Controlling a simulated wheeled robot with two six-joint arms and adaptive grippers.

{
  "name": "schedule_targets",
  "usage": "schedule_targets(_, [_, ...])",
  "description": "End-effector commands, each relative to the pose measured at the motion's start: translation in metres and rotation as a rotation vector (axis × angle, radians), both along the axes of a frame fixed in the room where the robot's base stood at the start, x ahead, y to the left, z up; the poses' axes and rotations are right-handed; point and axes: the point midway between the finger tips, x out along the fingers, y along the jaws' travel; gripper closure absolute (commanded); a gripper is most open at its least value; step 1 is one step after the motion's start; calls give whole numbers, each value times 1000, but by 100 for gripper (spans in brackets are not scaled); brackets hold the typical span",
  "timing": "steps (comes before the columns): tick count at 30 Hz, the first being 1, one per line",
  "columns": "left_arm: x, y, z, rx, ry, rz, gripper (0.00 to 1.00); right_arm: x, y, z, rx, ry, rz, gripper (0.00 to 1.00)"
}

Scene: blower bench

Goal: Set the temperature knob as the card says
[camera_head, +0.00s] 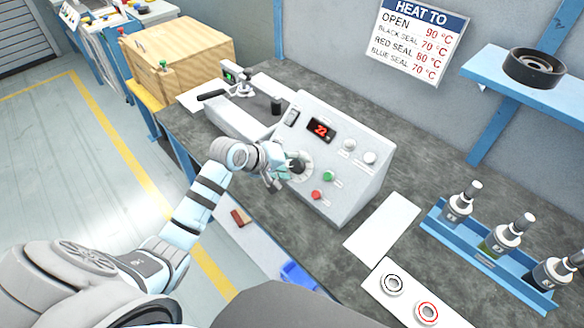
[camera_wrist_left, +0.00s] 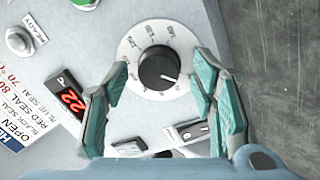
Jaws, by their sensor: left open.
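The black temperature knob (camera_head: 297,166) is on the sloped front of the white control box (camera_head: 345,190). In the left wrist view the knob (camera_wrist_left: 158,68) has a white pointer mark toward the lower right of its marked dial. The display (camera_head: 321,130) reads 22 in red. The card (camera_head: 418,40) on the wall reads HEAT TO: open 90 °C, black seal 70 °C, red seal 80 °C, blue seal 70 °C. My left gripper (camera_head: 283,171) is at the knob; in the wrist view its open fingers (camera_wrist_left: 160,82) lie either side of it, apart from it. My right gripper is out of view.
Green (camera_head: 328,176) and red (camera_head: 316,195) buttons sit close beside the knob. A black-ringed seal (camera_head: 392,285) and red-ringed seal (camera_head: 427,312) lie on a white plate. Several bottles stand in a blue rack (camera_head: 480,255). A black ring (camera_head: 534,68) sits on the shelf.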

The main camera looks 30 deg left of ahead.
Motion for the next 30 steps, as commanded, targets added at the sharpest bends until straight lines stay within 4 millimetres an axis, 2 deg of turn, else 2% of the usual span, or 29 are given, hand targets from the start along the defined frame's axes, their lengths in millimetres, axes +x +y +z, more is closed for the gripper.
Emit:
schedule_targets(8, [2,-1,-1,1,0,-1,48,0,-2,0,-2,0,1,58])
schedule_targets(17, [1,-1,-1,1,-1,0,96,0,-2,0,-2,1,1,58])
schedule_targets(23, [1,0,0,9,-3,-8,96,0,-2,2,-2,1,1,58])
schedule_targets(30, [1,-1,2,64,-20,-68,96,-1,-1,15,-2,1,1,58])
